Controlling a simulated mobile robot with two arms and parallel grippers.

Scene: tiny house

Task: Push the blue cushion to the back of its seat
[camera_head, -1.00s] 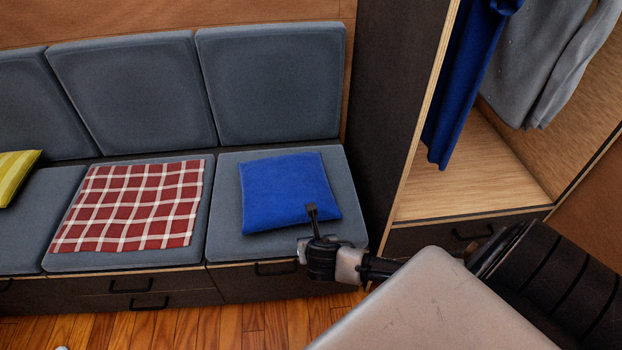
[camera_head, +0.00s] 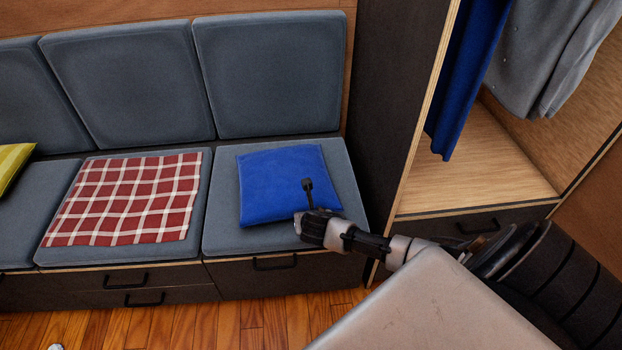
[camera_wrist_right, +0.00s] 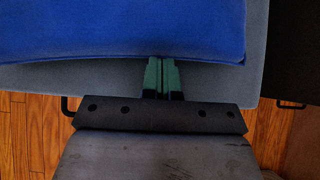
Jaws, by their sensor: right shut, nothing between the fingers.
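The blue cushion (camera_head: 284,184) lies flat on the rightmost grey seat (camera_head: 232,236) of the bench. A narrow grey strip shows between its back edge and the backrest; more bare seat shows in front. My right gripper (camera_head: 302,222) is over the seat's front part, at the cushion's front edge, right of its middle. In the right wrist view the blue cushion (camera_wrist_right: 120,28) fills the top, and my right gripper's green fingers (camera_wrist_right: 161,64) are together, empty, their tips at its front edge. I cannot tell whether they touch it. My left gripper is not in view.
A red checked cloth (camera_head: 125,200) covers the middle seat; a yellow cushion (camera_head: 12,163) lies farther left. A dark wardrobe side panel (camera_head: 385,110) stands close right of the seat. Drawer handles (camera_head: 275,263) stick out below the bench. Wooden floor (camera_head: 215,325) lies in front.

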